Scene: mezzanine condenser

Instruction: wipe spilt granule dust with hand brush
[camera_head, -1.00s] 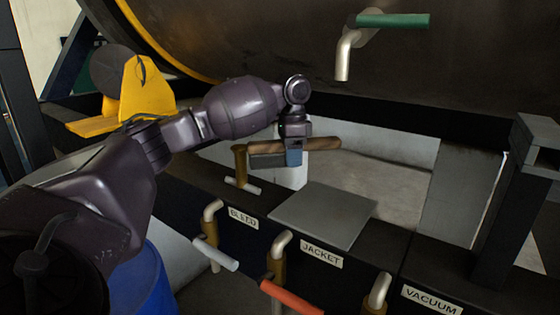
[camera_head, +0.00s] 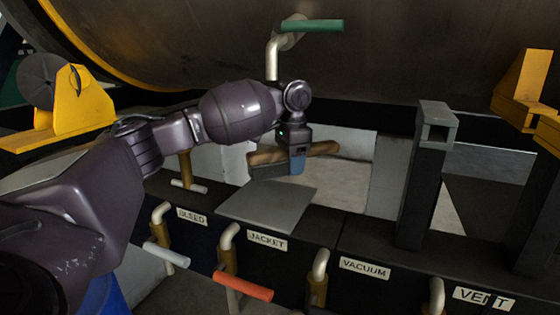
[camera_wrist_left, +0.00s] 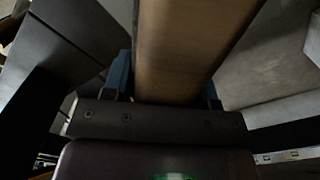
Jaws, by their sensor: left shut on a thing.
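The hand brush (camera_head: 265,158) has a brown wooden body with a darker strip below its left part. My left gripper (camera_head: 297,168) is shut around its middle and holds it roughly level, above and behind the grey plate (camera_head: 268,207). In the left wrist view the brush (camera_wrist_left: 190,45) runs away between the blue fingers of the gripper (camera_wrist_left: 168,88). I cannot make out any granule dust on the plate or ledge. My right gripper is not in view.
A dark ledge carries BLEED, JACKET, VACUUM and VENT labels, with valve handles such as the orange one (camera_head: 243,286) in front. A dark post (camera_head: 427,180) stands right of the plate. The large vessel (camera_head: 200,40) with a green-handled spout (camera_head: 272,58) is behind.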

